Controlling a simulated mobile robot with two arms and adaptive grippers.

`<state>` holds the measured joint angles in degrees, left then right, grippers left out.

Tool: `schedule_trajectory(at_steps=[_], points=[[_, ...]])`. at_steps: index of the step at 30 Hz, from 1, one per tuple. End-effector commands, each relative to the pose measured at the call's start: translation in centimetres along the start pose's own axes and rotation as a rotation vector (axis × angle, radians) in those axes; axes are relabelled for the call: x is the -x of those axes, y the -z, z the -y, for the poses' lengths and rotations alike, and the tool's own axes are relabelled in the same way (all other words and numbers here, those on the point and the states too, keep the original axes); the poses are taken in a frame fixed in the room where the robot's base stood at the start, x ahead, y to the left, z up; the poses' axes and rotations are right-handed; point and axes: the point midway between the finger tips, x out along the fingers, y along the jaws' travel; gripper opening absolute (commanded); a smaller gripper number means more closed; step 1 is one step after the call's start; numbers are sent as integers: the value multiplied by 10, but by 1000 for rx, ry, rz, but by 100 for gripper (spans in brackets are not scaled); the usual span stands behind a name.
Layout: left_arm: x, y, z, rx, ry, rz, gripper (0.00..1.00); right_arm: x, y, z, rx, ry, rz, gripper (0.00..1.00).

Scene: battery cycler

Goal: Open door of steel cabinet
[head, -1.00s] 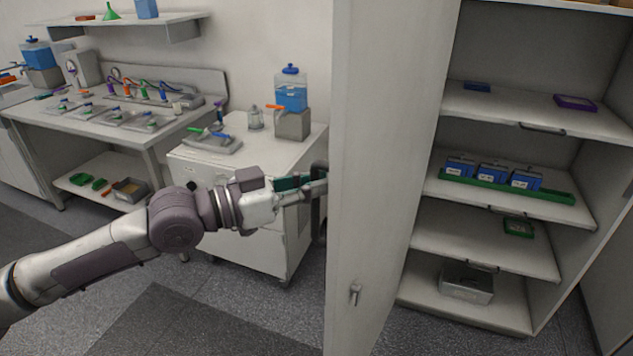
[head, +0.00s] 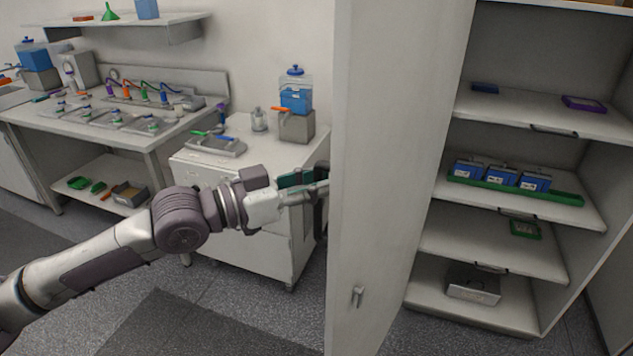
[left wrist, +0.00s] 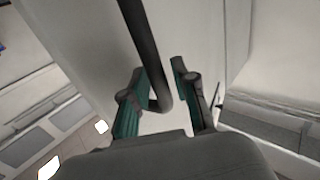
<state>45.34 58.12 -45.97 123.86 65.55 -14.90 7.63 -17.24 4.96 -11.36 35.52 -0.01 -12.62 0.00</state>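The tall pale door (head: 385,170) of the steel cabinet (head: 510,240) stands wide open in the head view, with the shelves exposed on its right. My left gripper (head: 318,182) is at the door's left edge, by the dark bar handle (head: 320,225), partly hidden there. In the left wrist view, the handle (left wrist: 145,45) runs down between the two green-padded fingers of the left gripper (left wrist: 160,90). The fingers are apart. The handle's bent end lies close to the left finger, with a gap to the right finger. My right gripper is not in view.
A white drawer unit (head: 240,225) stands behind my left arm, with a blue-filled container (head: 296,95) on top. A workbench (head: 70,125) is at the far left. Cabinet shelves hold blue boxes (head: 500,173) and a metal box (head: 473,285). The floor in front is clear.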

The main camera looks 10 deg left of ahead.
Motion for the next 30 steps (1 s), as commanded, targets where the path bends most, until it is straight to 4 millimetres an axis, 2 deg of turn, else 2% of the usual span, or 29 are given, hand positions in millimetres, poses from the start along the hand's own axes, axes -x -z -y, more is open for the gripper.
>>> schedule_trajectory(at_steps=[7, 11, 18, 30], points=[[0, -2, 0, 2, 0, 4, 41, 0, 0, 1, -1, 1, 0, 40], [2, -3, 0, 2, 0, 6, 41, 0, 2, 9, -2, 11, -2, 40], [27, -3, 1, 0, 3, 10, 41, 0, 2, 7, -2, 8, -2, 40], [54, -4, 0, 9, 3, 6, 41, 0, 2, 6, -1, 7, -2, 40]])
